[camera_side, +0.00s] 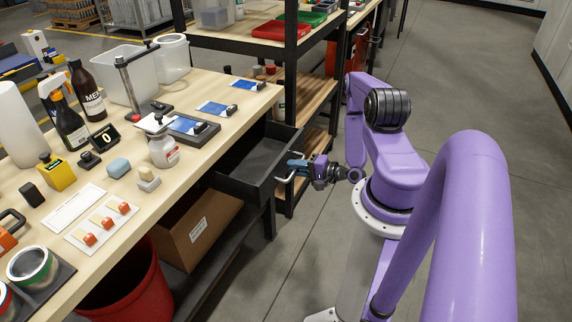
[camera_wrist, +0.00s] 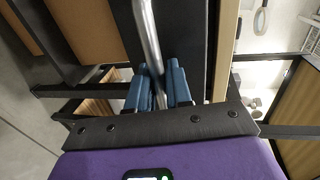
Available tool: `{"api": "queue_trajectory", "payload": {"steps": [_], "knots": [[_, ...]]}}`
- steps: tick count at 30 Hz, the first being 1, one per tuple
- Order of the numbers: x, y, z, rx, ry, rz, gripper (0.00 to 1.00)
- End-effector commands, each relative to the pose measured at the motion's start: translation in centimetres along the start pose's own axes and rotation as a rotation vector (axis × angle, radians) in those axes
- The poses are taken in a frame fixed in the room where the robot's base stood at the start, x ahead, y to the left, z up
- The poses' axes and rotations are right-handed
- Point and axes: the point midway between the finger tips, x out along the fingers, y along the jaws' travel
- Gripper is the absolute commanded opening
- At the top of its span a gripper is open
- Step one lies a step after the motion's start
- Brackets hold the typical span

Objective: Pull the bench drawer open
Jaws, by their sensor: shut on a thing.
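The dark bench drawer (camera_side: 262,160) stands pulled out from under the wooden bench top, and its empty inside shows in the side view. A metal bar handle (camera_side: 284,178) is on its front. My gripper (camera_side: 294,166) is at the drawer front, shut on the handle. In the wrist view, the blue fingers of my gripper (camera_wrist: 160,88) are on both sides of the handle (camera_wrist: 148,40), with the dark drawer front (camera_wrist: 185,35) behind it. The fingertips' exact contact is partly hidden.
The bench top (camera_side: 215,150) carries bottles, blue cards, a scale and small tools. A cardboard box (camera_side: 200,228) is on the lower shelf, beside a red bin (camera_side: 130,285). A shelf rack (camera_side: 290,60) stands behind the drawer. Floor (camera_side: 300,260) in front is clear.

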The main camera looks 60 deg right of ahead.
Motion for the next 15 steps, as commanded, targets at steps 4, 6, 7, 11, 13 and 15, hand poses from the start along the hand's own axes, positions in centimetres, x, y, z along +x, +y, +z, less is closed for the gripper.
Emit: {"api": "queue_trajectory", "payload": {"steps": [4,6,7,11,13,15], "knots": [[-1.6,0.2,-0.2,0.003,0.009,-0.004,0.00],[-2.1,0.3,-0.2,0.002,0.008,-0.005,0.00],[-2.4,0.4,-0.2,0.002,0.007,-0.004,0.00],[-3.2,0.5,-0.2,0.000,0.007,-0.005,0.00],[-3.5,0.6,-0.2,0.000,0.006,-0.005,0.00],[-3.7,0.7,-0.2,0.000,0.005,-0.004,0.00]]}}
